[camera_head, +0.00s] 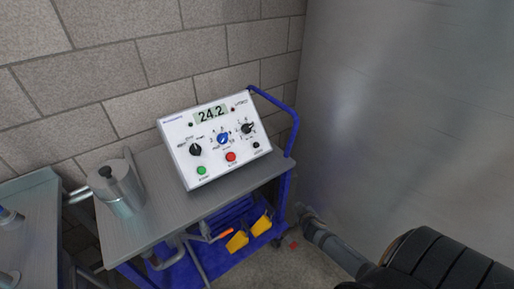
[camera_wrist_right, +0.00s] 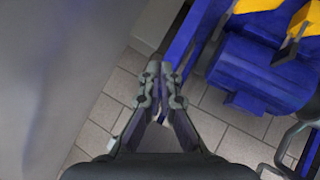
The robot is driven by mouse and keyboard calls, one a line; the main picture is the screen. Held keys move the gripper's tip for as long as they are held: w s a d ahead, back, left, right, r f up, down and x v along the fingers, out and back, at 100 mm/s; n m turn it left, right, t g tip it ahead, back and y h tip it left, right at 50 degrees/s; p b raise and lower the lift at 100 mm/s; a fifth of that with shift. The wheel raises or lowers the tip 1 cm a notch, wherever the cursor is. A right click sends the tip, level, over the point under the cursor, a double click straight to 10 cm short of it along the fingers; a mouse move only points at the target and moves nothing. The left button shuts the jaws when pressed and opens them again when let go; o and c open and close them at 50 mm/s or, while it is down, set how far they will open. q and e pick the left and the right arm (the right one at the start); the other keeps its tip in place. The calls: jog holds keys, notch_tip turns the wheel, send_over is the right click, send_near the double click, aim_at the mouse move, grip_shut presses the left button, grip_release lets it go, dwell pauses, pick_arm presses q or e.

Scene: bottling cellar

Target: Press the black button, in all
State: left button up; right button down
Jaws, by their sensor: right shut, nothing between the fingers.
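The black button (camera_head: 256,145) is a small round one at the lower right of a white control box (camera_head: 182,150). The box sits tilted on the cart's grey top, its display reading 24.2. A red button (camera_head: 230,157) and a green button (camera_head: 201,170) are to its left. My right gripper (camera_head: 305,212) is right of the cart, apart from the box and below it in the head view. In the right wrist view the right gripper (camera_wrist_right: 160,73) is shut and empty, over the floor beside the blue cart. My left gripper is out of view.
A steel lidded pot (camera_head: 117,188) stands left of the box on the cart top (camera_head: 205,202). Yellow items (camera_head: 237,241) are on the lower shelf. A large grey surface (camera_head: 410,110) fills the right.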

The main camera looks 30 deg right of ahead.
aim_at(256, 145)
jog(key=w+a+r+n+t, duration=0.1)
jog(key=w+a+r+t, duration=0.1)
jog(key=r, duration=0.8)
jog(key=w+a+r+n+t+y+b, duration=0.1)
jog(key=w+a+r+t, duration=0.2)
jog(key=r, duration=0.7)
jog(key=w+a+r+n+t+y, duration=0.1)
jog(key=w+r+t, duration=0.3)
jog(key=r, duration=0.6)
jog(key=shift+w+a+r, duration=0.25)
jog(key=shift+w+a, duration=0.4)
jog(key=shift+a, duration=0.25)
jog(key=w+f+b, duration=0.3)
jog(key=w+f, duration=0.3)
jog(key=shift+w+a+b, duration=0.25)
jog(key=shift+b, duration=0.15)
jog(key=shift+w, duration=0.1)
jog(key=shift+w+f, duration=0.25)
